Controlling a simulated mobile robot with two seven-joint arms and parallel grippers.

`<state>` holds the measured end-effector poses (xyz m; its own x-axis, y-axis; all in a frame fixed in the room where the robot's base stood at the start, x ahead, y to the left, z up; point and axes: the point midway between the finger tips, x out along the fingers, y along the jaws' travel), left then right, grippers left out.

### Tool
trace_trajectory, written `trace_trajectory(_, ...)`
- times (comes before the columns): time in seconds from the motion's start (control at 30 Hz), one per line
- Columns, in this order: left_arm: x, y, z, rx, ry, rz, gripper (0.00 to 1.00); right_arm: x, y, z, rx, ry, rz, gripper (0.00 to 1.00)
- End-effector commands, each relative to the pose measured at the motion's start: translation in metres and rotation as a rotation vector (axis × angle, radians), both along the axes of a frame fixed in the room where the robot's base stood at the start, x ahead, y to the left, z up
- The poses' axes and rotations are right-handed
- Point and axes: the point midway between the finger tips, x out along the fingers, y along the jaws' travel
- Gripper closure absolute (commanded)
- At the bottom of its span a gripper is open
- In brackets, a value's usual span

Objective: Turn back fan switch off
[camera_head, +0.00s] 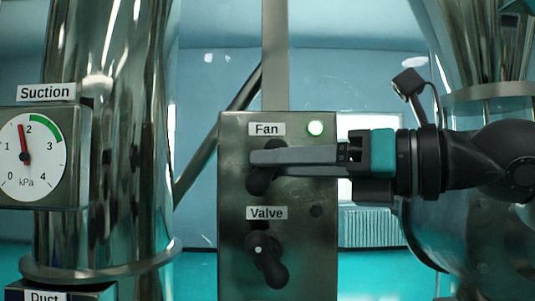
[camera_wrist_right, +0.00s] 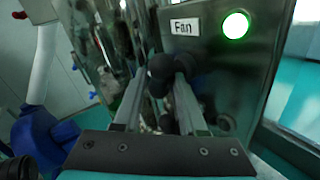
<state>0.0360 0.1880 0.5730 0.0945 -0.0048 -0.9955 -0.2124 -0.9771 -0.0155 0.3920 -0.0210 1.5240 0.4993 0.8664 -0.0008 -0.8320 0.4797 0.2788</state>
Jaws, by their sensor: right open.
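The fan switch (camera_head: 262,181) is a black knob below the "Fan" label (camera_head: 266,129) on a metal control panel (camera_head: 232,205). A green lamp (camera_head: 315,128) beside the label is lit. My right gripper (camera_head: 262,164) reaches in from the right, its fingers at the knob and partly covering it. In the right wrist view the knob (camera_wrist_right: 162,72) sits between the tips of the open fingers (camera_wrist_right: 160,85); whether they touch it I cannot tell. My left gripper is not in view.
A valve knob (camera_head: 268,262) sits below on the same panel under the "Valve" label (camera_head: 267,213). A suction gauge (camera_head: 30,155) reads near 2 kPa at the left, before a large metal duct (camera_head: 100,120). A metal vessel (camera_head: 490,95) stands at the right, behind my arm.

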Motion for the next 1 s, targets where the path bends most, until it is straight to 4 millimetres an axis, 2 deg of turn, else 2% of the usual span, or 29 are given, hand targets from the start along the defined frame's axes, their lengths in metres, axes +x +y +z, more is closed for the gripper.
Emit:
trace_trajectory(0.2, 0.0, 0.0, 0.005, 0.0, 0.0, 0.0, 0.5, 0.01, 0.017, 0.001, 0.001, 0.0, 0.0, 0.59)
trace_trajectory(0.53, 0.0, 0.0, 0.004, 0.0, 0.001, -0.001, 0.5, 0.012, 0.019, 0.0, 0.001, 0.0, -0.001, 0.59)
trace_trajectory(0.9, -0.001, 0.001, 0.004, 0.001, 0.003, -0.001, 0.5, 0.011, 0.018, 0.0, 0.001, 0.0, -0.001, 1.0)
trace_trajectory(1.0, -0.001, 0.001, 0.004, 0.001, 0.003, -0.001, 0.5, 0.011, 0.018, 0.0, 0.001, 0.0, -0.001, 1.0)
